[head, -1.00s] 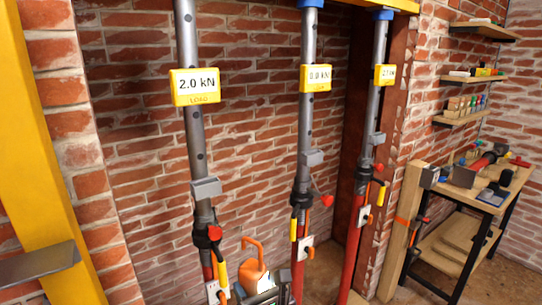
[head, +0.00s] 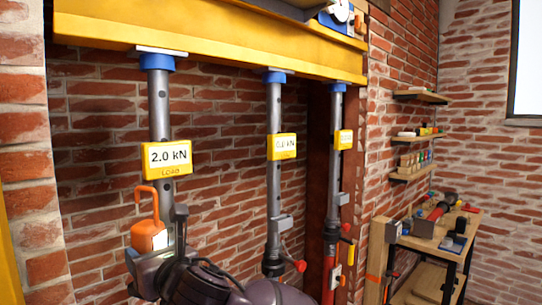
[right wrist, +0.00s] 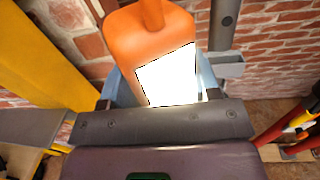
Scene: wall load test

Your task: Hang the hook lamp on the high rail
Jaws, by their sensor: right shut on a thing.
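The orange hook lamp (head: 147,232), with a hook on top and a white panel, is upright in my right gripper (head: 158,258). It hangs in front of the left grey prop (head: 159,105), below the 2.0 kN load box. In the right wrist view the lamp (right wrist: 125,38) sits between the fingers of my right gripper (right wrist: 160,85), which is shut on it. The yellow beam (head: 220,48) across the top is the highest rail-like part in view. It is well above the lamp, and they are apart. My left gripper is not in view.
Two more props (head: 274,185) (head: 335,185) with yellow load boxes stand to the right. A blue device (head: 340,15) sits on top of the beam. A workbench (head: 440,240) and wall shelves (head: 415,170) are at the right. Brick wall lies behind.

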